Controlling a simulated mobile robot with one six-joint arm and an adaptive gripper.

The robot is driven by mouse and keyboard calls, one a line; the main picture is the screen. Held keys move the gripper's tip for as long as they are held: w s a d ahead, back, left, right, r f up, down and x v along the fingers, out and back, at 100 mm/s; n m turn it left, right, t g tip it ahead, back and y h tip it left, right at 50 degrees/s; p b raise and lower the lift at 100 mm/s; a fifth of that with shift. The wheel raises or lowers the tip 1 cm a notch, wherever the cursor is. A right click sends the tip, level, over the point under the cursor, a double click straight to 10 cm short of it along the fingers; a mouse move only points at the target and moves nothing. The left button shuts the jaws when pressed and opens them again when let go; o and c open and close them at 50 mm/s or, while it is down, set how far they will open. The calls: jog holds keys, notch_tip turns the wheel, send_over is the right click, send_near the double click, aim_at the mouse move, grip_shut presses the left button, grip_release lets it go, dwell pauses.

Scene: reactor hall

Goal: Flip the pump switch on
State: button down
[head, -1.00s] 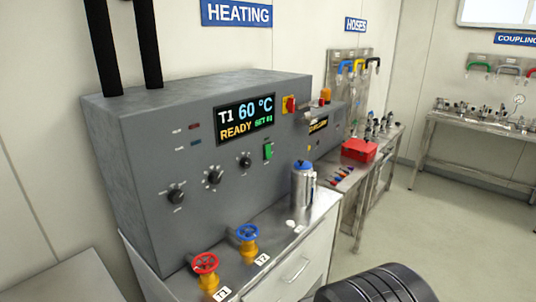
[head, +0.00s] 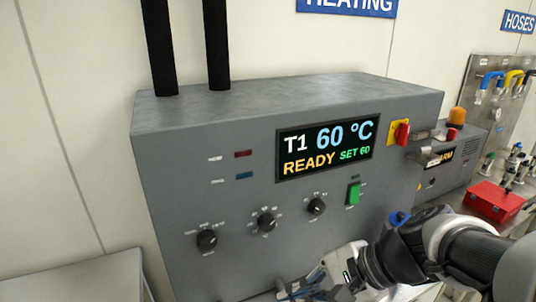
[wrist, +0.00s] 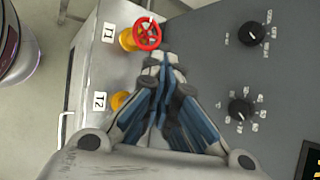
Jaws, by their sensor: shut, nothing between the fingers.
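A green rocker switch (head: 353,194) is on the front of the grey heating unit (head: 190,140), below the display's right end. Its label is too small to read, so I cannot tell whether it is the pump switch or which way it is set. A red and yellow rotary switch (head: 400,132) sits higher, to the right of the display. My gripper (head: 284,293) is low in front of the panel, below and left of the green switch. In the wrist view my gripper (wrist: 163,72) is shut and empty, near the red T1 handwheel (wrist: 148,33). The green switch is not seen there.
The display (head: 327,147) reads T1 60 °C, READY, SET 60. Several black knobs (head: 207,239) line the panel. A yellow T2 valve (wrist: 120,101) is partly hidden by my gripper. A red box (head: 495,201) stands on the bench at right.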

jog(key=w+d+m+t+h, duration=0.1)
jog(key=w+d+m+t, duration=0.2)
jog(key=d+m, duration=0.3)
jog(key=w+d+m+t+h, duration=0.1)
jog(key=w+d+m+t, duration=0.3)
jog(key=d, duration=0.8)
jog(key=w+d+m+t, duration=0.3)
jog(key=d+m+t, duration=0.2)
jog(key=d+m, duration=0.4)
jog(key=shift+w+f+h, duration=0.35)
jog(key=shift+f+h, duration=0.05)
jog(key=shift+f, duration=0.05)
jog(key=b, duration=0.4)
send_near(355, 194)
jog(key=w+a+f, duration=0.2)
jog(key=w+f, duration=0.2)
jog(key=w, duration=0.2)
jog(key=shift+f, duration=0.35)
